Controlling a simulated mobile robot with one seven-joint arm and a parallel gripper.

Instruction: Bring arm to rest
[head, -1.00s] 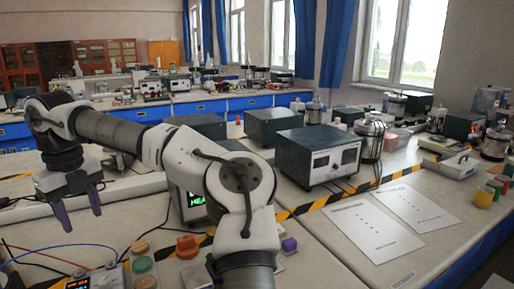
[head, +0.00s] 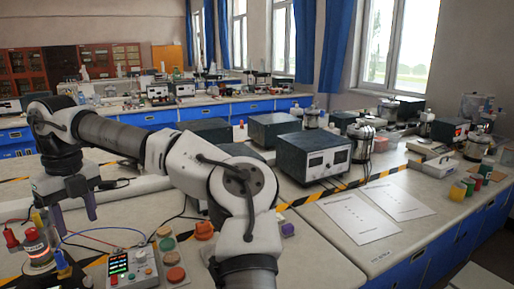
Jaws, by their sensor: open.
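My gripper (head: 74,212) hangs at the left of the head view, its two dark purple fingers pointing down and spread apart. Nothing shows between them. It is above the left part of the near bench, and I see no contact with anything. My white and grey arm (head: 180,155) is bent, reaching from the bottom middle up and across to the left. It hides part of the bench behind it.
Below the gripper are a red-and-yellow-topped device (head: 38,250), cables and a control box (head: 132,268). Dark instrument boxes (head: 314,157) stand behind the arm. Two paper sheets (head: 345,217) lie on clear bench at right.

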